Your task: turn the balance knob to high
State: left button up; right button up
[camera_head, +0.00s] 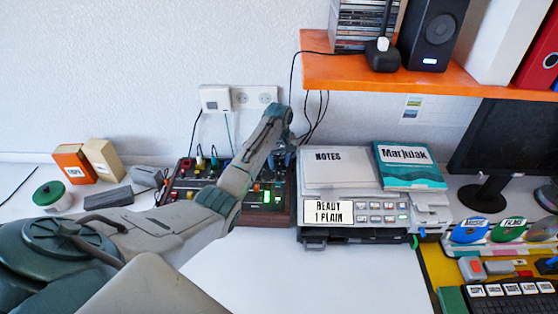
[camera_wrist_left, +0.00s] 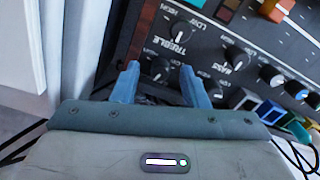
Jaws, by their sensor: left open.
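The dark control panel (camera_head: 266,205) stands on the table against the wall. My left gripper (camera_head: 283,158) reaches over its right side in the head view, where its fingers are small and partly blend with the panel. In the left wrist view the two blue fingers (camera_wrist_left: 158,72) are apart, with a dark knob (camera_wrist_left: 160,67) showing between their tips. I cannot tell whether they touch it. No balance label is readable; one knob (camera_wrist_left: 180,30) sits beside the word TREBLE and another (camera_wrist_left: 235,57) beside BASS. My right gripper is not in view.
A grey device (camera_head: 372,212) with NOTES and a teal book (camera_head: 408,165) on top stands right of the panel. An orange shelf (camera_head: 420,78) hangs above it. Cables (camera_head: 322,110) run down behind. The white table front (camera_head: 300,280) is clear.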

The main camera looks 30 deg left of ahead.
pick_arm(q)
jog(key=shift+f, duration=0.1)
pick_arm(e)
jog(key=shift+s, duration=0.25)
pick_arm(q)
jog(key=shift+c, duration=0.7)
jog(key=c, duration=0.7)
grip_shut()
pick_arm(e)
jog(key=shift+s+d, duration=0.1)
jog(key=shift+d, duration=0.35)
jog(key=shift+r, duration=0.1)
